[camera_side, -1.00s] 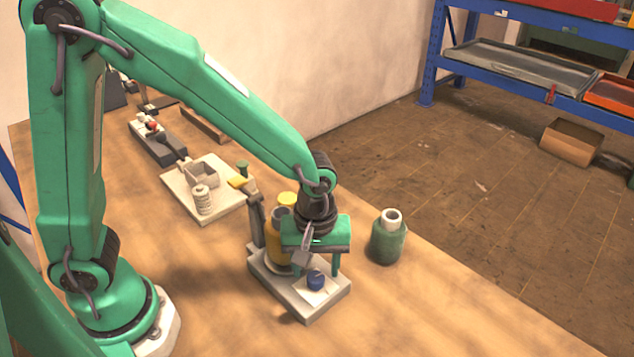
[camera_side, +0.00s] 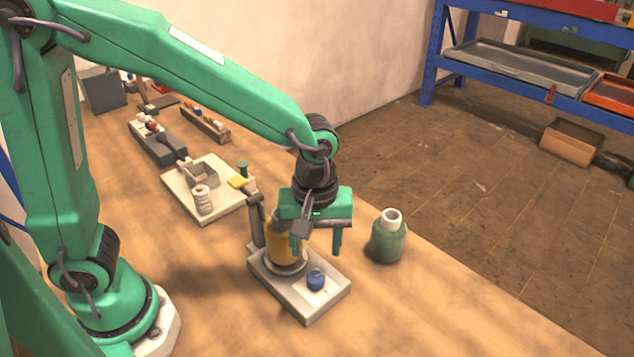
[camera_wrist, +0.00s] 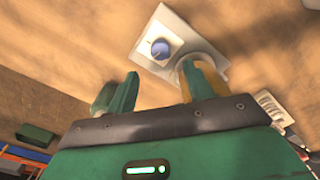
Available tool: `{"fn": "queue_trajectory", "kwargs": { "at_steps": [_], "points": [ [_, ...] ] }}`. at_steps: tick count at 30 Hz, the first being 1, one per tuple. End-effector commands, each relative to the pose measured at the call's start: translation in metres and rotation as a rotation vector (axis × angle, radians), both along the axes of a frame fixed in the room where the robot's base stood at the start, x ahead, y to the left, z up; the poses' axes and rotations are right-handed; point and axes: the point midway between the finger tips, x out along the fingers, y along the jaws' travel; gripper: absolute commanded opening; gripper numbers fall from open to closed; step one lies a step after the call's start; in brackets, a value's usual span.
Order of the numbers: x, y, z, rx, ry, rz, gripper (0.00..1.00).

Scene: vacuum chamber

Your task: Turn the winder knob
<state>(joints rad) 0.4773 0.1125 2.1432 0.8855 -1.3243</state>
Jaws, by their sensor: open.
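The winder is a light grey base (camera_side: 299,304) on the wooden bench. A blue round knob (camera_side: 316,280) sits on a white square plate at its front. A yellow spool (camera_side: 277,248) stands on a round disc behind the knob, partly hidden by my gripper. My gripper (camera_side: 316,251) is open and empty, pointing down above and slightly behind the knob, not touching it. In the wrist view the knob (camera_wrist: 160,48) shows beyond and between my two green fingers (camera_wrist: 158,80), with a pale line on its top.
A green bottle with a white neck (camera_side: 388,238) stands close to the right of the winder. A dark upright post (camera_side: 256,222) rises at the winder's back left. A white tray (camera_side: 180,196) with small items lies farther back. The bench in front is clear.

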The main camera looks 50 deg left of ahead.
Motion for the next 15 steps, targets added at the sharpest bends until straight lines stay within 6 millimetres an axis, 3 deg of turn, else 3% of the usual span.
{"fn": "queue_trajectory", "kwargs": {
  "at_steps": [15],
  "points": [
    [0.0001,0.0004,-0.0015,0.0,0.001,0.435,0.52]
  ]
}}
